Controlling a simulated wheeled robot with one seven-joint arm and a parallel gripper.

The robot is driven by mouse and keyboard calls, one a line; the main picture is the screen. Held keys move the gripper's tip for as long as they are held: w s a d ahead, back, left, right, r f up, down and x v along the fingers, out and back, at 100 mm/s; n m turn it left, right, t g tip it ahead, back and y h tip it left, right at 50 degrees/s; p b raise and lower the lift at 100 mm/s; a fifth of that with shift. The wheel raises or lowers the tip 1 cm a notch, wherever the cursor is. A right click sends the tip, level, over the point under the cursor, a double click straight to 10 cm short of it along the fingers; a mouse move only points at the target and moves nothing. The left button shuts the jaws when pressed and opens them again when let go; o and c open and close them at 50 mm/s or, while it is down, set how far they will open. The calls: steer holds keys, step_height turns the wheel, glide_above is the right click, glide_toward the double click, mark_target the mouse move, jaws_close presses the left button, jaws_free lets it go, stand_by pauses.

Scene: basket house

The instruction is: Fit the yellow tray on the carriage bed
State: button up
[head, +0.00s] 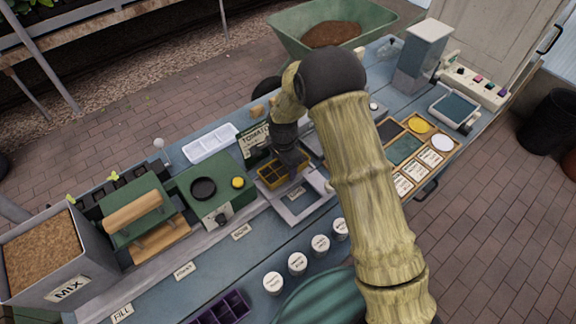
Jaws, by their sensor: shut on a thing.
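The yellow tray (269,184) is a small, divided tray near the middle of the head view. My gripper (293,166) comes down over its right side and is shut on it; my wrist hides part of the grip. A grey metal bed (301,209), which looks like the carriage bed, lies under and just right of the tray, with a pale label on it. The tray overlaps the bed's far left part in the picture. I cannot tell whether the tray touches the bed or hangs just above it.
A green machine (196,215) stands close left of the tray. A "TOMATO" sign (254,140) and a white tray (210,142) are behind. Several white labelled jars (297,263) line the front. A purple tray (222,306) lies front left.

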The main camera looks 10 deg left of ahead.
steer(key=shift+f+b, duration=0.4)
steer(key=shift+f, duration=0.3)
stand_by(0.6)
steer(key=o, duration=1.2)
steer(key=shift+o, duration=1.3)
steer(key=shift+r, duration=0.15)
steer(key=shift+r+p, duration=2.75)
steer(key=shift+r, duration=1.15)
